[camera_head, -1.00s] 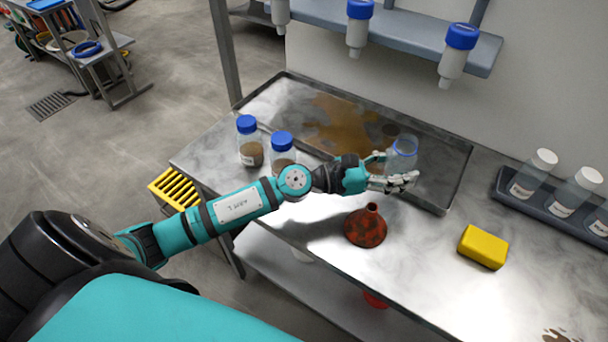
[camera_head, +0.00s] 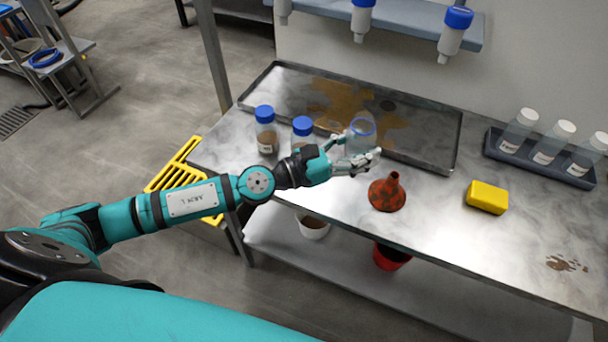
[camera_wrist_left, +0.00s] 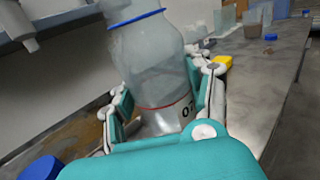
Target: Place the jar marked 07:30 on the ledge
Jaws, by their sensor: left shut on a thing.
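My left gripper (camera_head: 357,155) is shut on a clear, open-topped jar (camera_head: 361,133) with a blue ring at its neck. In the head view the jar shows in front of the metal tray; I cannot tell its height above it. In the left wrist view the jar (camera_wrist_left: 152,65) stands slightly tilted between the fingers. My right gripper is not in view.
Two blue-capped jars (camera_head: 265,130) stand left of my gripper. A rusty red funnel (camera_head: 387,193) and a yellow block (camera_head: 487,197) are on the bench. A dark rack (camera_head: 540,158) with white-capped jars is at the right. The stained tray (camera_head: 432,158) has a raised rim.

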